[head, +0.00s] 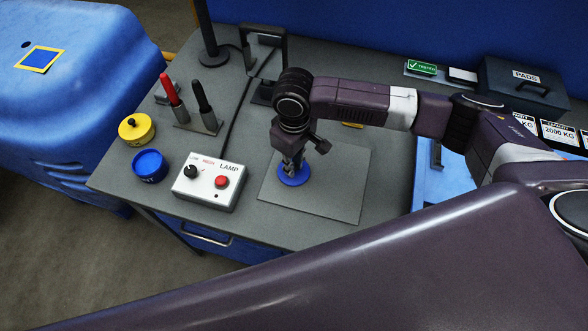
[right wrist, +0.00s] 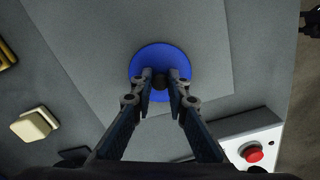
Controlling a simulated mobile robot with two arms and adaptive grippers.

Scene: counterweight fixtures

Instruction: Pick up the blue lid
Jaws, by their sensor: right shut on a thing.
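The blue lid (head: 297,181) is a round disc on or just above the grey mat, below my right gripper (head: 292,163). In the right wrist view the blue lid (right wrist: 160,52) has a dark knob at its centre. The right gripper's fingertips (right wrist: 160,83) are shut on this knob from both sides. I cannot tell whether the lid touches the mat. The gripper hides part of the lid in the head view. My left gripper is not in view.
A grey mat (head: 341,196) lies under the lid on the table. A lamp switch box (head: 207,187), an open blue pot (head: 150,165) and a yellow lidded pot (head: 136,129) stand to the left. Red and black upright handles (head: 171,94) stand behind. A PADS box (head: 522,88) is back right.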

